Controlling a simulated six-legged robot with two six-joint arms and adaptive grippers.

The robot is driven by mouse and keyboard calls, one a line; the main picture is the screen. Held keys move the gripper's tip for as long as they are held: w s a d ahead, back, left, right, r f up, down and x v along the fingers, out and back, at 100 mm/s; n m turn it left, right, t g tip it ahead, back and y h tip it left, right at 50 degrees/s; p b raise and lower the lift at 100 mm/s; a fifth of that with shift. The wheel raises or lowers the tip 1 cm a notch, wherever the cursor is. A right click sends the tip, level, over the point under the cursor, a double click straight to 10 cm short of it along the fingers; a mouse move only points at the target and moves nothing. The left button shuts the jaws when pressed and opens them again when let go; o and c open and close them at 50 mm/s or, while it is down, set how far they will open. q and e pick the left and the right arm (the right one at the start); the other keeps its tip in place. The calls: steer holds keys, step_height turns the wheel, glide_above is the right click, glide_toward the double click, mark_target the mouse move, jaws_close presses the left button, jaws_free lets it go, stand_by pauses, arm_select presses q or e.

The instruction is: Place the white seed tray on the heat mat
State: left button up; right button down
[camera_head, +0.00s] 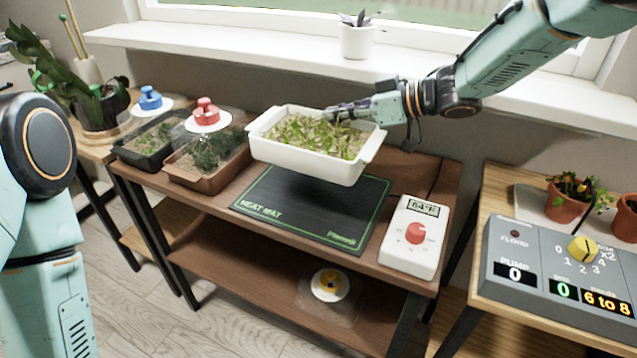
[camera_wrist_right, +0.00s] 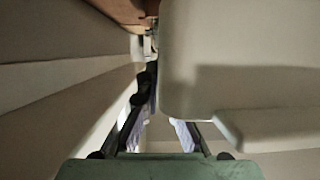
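The white seed tray (camera_head: 305,162) is full of green seedlings and hangs level above the back part of the heat mat. The black heat mat (camera_head: 285,208) has a green border and lies flat on the brown bench; the tray hides its far part. My right gripper (camera_head: 345,112) reaches in from the right and is shut on the tray's far rim. In the right wrist view the tray's pale wall (camera_wrist_right: 205,60) fills the right side, beside the fingers (camera_wrist_right: 160,138); the grip itself is not clear there. My left arm shows at the left edge, its gripper out of view.
A brown tray (camera_head: 205,180) with a red-knobbed clear lid and a black tray (camera_head: 135,155) with a blue-knobbed lid stand left of the mat. A white thermostat (camera_head: 412,240) stands right of it. The windowsill (camera_head: 250,45) runs behind.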

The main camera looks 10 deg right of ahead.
mark_target(336, 135)
step_height(336, 135, down, 5)
steer(key=shift+a+r+b, duration=0.1)
steer(key=shift+a+b, duration=0.05)
steer(key=shift+b, duration=1.05)
steer(key=shift+f, duration=0.7)
step_height(336, 135, down, 4)
steer(key=shift+r+b, duration=0.15)
steer(key=shift+b, duration=1.05)
steer(key=shift+w, duration=0.1)
steer(key=c, duration=1.9)
jaws_free()
steer(key=o, duration=0.4)
